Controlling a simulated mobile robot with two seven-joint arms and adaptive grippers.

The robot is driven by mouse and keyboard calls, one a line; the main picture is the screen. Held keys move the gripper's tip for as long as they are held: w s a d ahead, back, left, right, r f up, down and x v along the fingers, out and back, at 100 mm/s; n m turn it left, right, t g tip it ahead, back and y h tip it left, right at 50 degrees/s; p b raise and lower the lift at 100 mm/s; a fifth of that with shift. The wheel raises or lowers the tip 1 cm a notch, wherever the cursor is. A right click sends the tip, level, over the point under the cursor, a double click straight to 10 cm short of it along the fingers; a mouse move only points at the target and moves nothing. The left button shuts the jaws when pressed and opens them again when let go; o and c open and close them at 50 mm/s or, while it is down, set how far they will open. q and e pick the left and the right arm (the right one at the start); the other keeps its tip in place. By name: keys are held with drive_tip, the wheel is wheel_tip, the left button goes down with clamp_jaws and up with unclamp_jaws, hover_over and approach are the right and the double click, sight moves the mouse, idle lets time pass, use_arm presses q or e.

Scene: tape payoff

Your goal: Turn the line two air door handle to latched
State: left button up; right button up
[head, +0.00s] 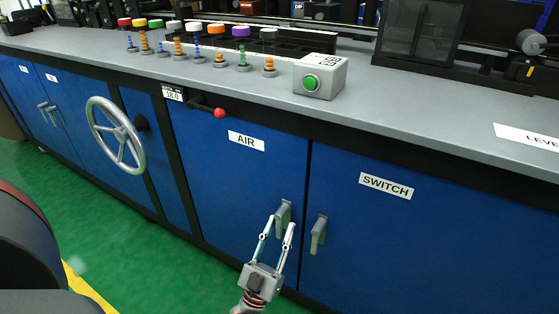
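The blue air door (222,180) carries an AIR label and is shut in the cabinet front. Its grey lever handle (284,212) sits near the door's right edge and points mostly downward. My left gripper (279,226) reaches up from the bottom of the head view to this handle. Its two fingers are spread, with the lower part of the handle appearing between or just behind their tips. I cannot tell whether they touch it. My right gripper is not in view.
The SWITCH door (400,230) has a similar handle (318,235) close on the right. A handwheel (116,136) and a red-knobbed lever (219,112) stick out to the left. A green-button box (319,76) stands on the grey countertop (430,100). Green floor (150,245) is open at lower left.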

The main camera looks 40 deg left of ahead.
use_arm(q)
drive_tip(key=v, duration=1.2)
idle(0.5)
